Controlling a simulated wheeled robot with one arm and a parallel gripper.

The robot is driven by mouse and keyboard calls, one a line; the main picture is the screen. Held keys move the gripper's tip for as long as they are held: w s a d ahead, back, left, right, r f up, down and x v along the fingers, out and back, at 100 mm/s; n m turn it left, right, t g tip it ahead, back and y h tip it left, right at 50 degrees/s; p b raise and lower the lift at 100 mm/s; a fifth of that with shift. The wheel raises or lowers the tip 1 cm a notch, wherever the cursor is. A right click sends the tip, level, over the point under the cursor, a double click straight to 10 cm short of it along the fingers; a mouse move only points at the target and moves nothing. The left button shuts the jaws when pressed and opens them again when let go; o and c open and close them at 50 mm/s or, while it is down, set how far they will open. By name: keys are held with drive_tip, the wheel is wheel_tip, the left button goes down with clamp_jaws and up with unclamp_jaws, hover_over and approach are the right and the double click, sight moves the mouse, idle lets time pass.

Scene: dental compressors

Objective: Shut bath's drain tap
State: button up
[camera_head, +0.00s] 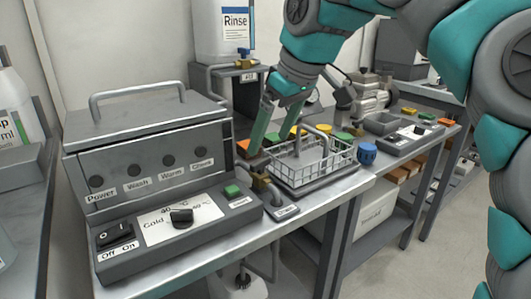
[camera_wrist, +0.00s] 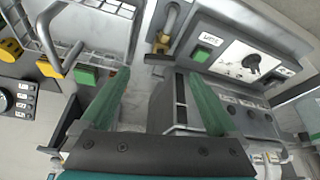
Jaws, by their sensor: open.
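The bath (camera_head: 150,150) is a grey metal box with a lid handle and a front panel marked Power, Wash, Warm and Clean. A brass drain tap (camera_head: 262,184) stands at its right end, beside the control panel. The brass tap (camera_wrist: 166,38) also shows at the top middle of the wrist view, with a dark bar at its lower end. I cannot tell whether it is open or shut. My gripper (camera_head: 268,142) is open and empty, pointing down above and behind the tap. In the wrist view its green fingers (camera_wrist: 155,74) are apart, and the tap lies beyond their tips.
A wire basket (camera_head: 310,165) stands close to the right of the tap. The control panel (camera_head: 180,222) carries a black knob and green button. A Rinse container (camera_head: 225,30) with another brass tap (camera_head: 245,60) stands behind. A blue knob (camera_head: 367,153) is right of the basket.

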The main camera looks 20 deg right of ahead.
sight(261, 161)
drive_tip(key=shift+x, duration=2.65)
drive_tip(key=c, duration=1.4)
drive_tip(key=shift+d+f+m+h+b, duration=0.15)
drive_tip(key=shift+m+h+b, duration=0.15)
drive_tip(key=shift+m+b, duration=0.35)
drive_tip(key=shift+s+a+m+b, duration=0.1)
drive_tip(key=shift+a+m+b, duration=0.15)
drive_tip(key=shift+m, duration=0.6)
drive_tip(key=o, duration=1.4)
